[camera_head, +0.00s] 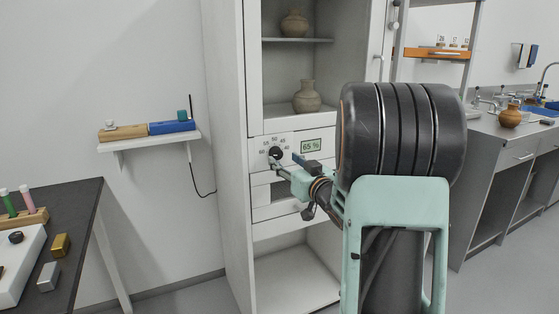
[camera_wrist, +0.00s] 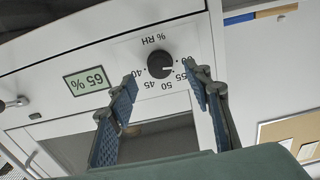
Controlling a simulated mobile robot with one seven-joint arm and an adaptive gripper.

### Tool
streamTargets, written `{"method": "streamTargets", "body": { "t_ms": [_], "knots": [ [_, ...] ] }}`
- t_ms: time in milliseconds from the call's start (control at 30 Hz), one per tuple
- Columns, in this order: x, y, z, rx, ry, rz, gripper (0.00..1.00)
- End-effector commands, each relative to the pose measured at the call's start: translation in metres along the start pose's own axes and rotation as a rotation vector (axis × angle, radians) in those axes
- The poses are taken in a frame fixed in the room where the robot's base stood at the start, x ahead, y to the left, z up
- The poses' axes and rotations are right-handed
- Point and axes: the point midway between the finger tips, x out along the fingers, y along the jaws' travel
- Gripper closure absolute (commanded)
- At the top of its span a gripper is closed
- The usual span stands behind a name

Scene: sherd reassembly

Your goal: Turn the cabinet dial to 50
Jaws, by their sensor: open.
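The cabinet dial (camera_head: 275,153) is a round black knob on the white front panel. It also shows in the wrist view (camera_wrist: 160,64), upside down, with a scale of numbers around it and "% RH" beside it. A short white mark on the knob points right in the wrist view. The green display (camera_head: 311,146) reads 65 %; it shows in the wrist view too (camera_wrist: 87,83). My gripper (camera_head: 285,167) is at the panel by the dial. In the wrist view its two blue-padded fingers (camera_wrist: 161,82) are apart, on either side of the dial, with nothing between them touching the knob visibly.
The cabinet's upper shelves hold clay pots (camera_head: 307,96). A wall shelf (camera_head: 150,138) with wooden and blue blocks is to the left. A dark table (camera_head: 85,225) stands at left front. A grey counter (camera_head: 515,140) is at right.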

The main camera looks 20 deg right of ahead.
Motion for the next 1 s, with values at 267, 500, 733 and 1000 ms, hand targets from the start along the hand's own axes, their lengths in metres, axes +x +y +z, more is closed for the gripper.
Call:
{"method": "streamTargets", "body": {
  "t_ms": [267,500,733,1000],
  "knots": [
    [0.038,0.0,0.001,-0.001,0.0,0.0,0.54],
    [0.045,0.0,0.0,0.001,0.0,0.001,0.54],
    [0.044,0.0,0.0,0.001,0.0,0.001,0.62],
    [0.044,0.0,0.0,0.001,0.0,0.001,0.92]
  ]
}}
